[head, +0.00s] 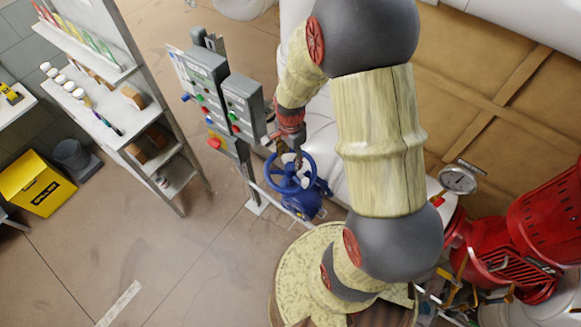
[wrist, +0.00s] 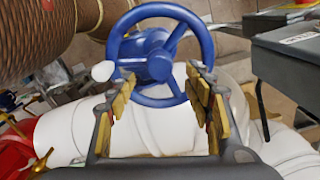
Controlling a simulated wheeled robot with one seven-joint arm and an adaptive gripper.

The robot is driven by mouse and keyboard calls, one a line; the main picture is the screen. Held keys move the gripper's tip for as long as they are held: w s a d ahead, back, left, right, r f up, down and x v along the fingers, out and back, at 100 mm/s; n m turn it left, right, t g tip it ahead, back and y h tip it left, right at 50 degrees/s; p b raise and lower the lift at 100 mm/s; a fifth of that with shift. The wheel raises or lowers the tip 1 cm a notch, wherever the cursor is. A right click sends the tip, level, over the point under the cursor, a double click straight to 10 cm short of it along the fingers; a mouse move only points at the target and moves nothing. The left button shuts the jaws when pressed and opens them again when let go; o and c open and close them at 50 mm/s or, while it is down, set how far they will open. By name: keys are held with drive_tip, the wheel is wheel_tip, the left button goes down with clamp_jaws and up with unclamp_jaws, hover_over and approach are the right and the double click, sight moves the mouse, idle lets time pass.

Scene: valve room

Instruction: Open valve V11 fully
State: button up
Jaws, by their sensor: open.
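A blue handwheel valve (head: 289,173) sits on a white pipe near the middle of the head view, beside the control-box post. The same spoked blue wheel (wrist: 160,56) shows at the top middle of the wrist view. No label reading V11 can be made out on it. My gripper (head: 291,157) is at the wheel in the head view, and its fingertips partly cover the far rim. In the wrist view my gripper (wrist: 162,95) is open, its two yellow-padded fingers apart on either side of the wheel's lower part. Contact with the rim cannot be told.
Grey control boxes (head: 208,80) with coloured buttons stand on a post just left of the wheel. A red machine (head: 535,230) and a pressure gauge (head: 458,179) are at the right. A shelf unit (head: 115,95) stands at the left. Floor (head: 150,245) at lower left is mostly clear.

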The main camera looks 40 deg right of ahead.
sight(290, 166)
drive_tip(key=m, duration=0.6)
drive_tip(key=shift+m, duration=0.4)
drive_tip(key=shift+f+b, duration=0.1)
drive_tip(key=shift+b, duration=0.2)
drive_tip(key=shift+f+b, duration=2.2)
drive_tip(key=shift+f, duration=0.75)
drive_tip(key=shift+s+f+b, duration=0.1)
drive_tip(key=shift+f+b, duration=0.2)
drive_tip(key=shift+f, duration=0.2)
drive_tip(key=shift+s+f, duration=0.1)
drive_tip(key=shift+o, duration=0.5)
drive_tip(key=shift+a, duration=0.1)
drive_tip(key=shift+c, duration=1.2)
